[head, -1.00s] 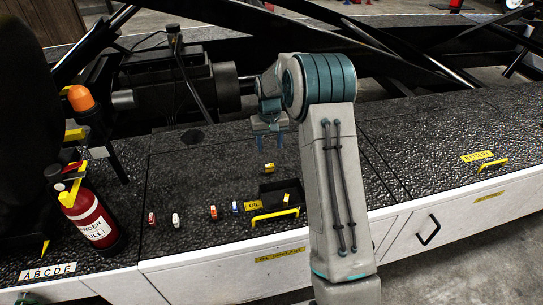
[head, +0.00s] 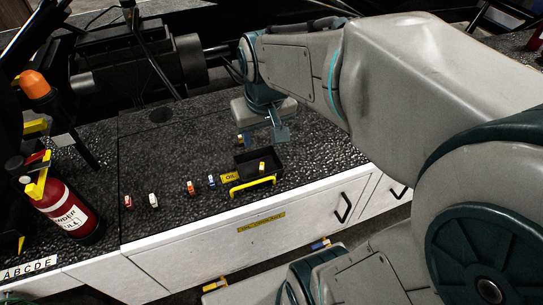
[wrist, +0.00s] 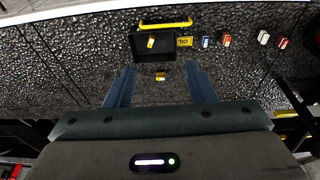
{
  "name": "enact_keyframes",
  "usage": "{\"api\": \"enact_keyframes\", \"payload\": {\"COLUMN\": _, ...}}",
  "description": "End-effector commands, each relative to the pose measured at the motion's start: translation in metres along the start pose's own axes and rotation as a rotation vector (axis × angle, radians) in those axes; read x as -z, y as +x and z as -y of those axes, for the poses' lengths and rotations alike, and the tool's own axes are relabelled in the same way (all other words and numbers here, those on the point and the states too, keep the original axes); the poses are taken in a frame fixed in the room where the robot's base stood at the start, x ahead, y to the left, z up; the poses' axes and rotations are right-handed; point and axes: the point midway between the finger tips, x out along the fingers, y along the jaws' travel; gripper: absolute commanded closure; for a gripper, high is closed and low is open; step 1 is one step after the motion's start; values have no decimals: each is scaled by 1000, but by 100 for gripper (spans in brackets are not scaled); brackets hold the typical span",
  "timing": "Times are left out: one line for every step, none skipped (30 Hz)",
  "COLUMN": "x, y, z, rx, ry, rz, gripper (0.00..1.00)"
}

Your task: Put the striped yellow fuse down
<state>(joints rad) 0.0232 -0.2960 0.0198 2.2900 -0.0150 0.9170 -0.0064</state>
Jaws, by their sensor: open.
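Two yellow fuses show, and I cannot make out stripes on either. One yellow fuse (head: 240,140) lies on the black textured deck just behind the tray; in the wrist view this fuse (wrist: 161,77) appears between my fingers. The other yellow fuse (head: 262,166) is in the small black tray (head: 243,158), and it also shows in the wrist view (wrist: 151,42). My gripper (head: 277,136) is above the deck behind the tray. In the wrist view its two blue fingers (wrist: 161,86) are spread apart, with nothing held.
A yellow OIL label (head: 230,177) and a yellow handle (head: 253,187) sit by the tray. Red (head: 128,202), white (head: 153,200), orange (head: 190,188) and blue (head: 211,181) fuses stand left of it. A fire extinguisher (head: 68,210) is at far left. Dark machinery is behind.

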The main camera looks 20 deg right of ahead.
Motion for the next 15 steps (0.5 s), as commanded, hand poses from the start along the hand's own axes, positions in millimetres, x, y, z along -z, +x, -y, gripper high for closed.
{"api": "enact_keyframes", "payload": {"x": -18, "y": -4, "z": 1, "rx": 3, "ry": 1, "rz": -18, "gripper": 50}}
{"api": "enact_keyframes", "payload": {"x": -27, "y": -6, "z": 1, "rx": 5, "ry": 1, "rz": -25, "gripper": 50}}
{"api": "enact_keyframes", "payload": {"x": -38, "y": -6, "z": 2, "rx": 7, "ry": 2, "rz": -33, "gripper": 50}}
{"api": "enact_keyframes", "payload": {"x": -45, "y": -7, "z": 2, "rx": 9, "ry": 3, "rz": -39, "gripper": 50}}
{"api": "enact_keyframes", "payload": {"x": -52, "y": -7, "z": 2, "rx": 10, "ry": 3, "rz": -44, "gripper": 50}}
{"api": "enact_keyframes", "payload": {"x": -60, "y": -6, "z": 2, "rx": 12, "ry": 4, "rz": -49, "gripper": 50}}
{"api": "enact_keyframes", "payload": {"x": -64, "y": -6, "z": 3, "rx": 13, "ry": 4, "rz": -53, "gripper": 50}}
{"api": "enact_keyframes", "payload": {"x": -69, "y": -6, "z": 3, "rx": 15, "ry": 4, "rz": -56, "gripper": 50}}
{"api": "enact_keyframes", "payload": {"x": -73, "y": -6, "z": 4, "rx": 16, "ry": 5, "rz": -59, "gripper": 50}}
{"api": "enact_keyframes", "payload": {"x": -76, "y": -6, "z": 4, "rx": 17, "ry": 5, "rz": -61, "gripper": 50}}
{"api": "enact_keyframes", "payload": {"x": -77, "y": -5, "z": 5, "rx": 17, "ry": 5, "rz": -62, "gripper": 50}}
{"api": "enact_keyframes", "payload": {"x": -79, "y": -5, "z": 5, "rx": 18, "ry": 5, "rz": -63, "gripper": 50}}
{"api": "enact_keyframes", "payload": {"x": -80, "y": -5, "z": 5, "rx": 18, "ry": 5, "rz": -63, "gripper": 50}}
{"api": "enact_keyframes", "payload": {"x": -80, "y": -5, "z": 5, "rx": 18, "ry": 6, "rz": -63, "gripper": 50}}
{"api": "enact_keyframes", "payload": {"x": -80, "y": -5, "z": 5, "rx": 18, "ry": 6, "rz": -63, "gripper": 50}}
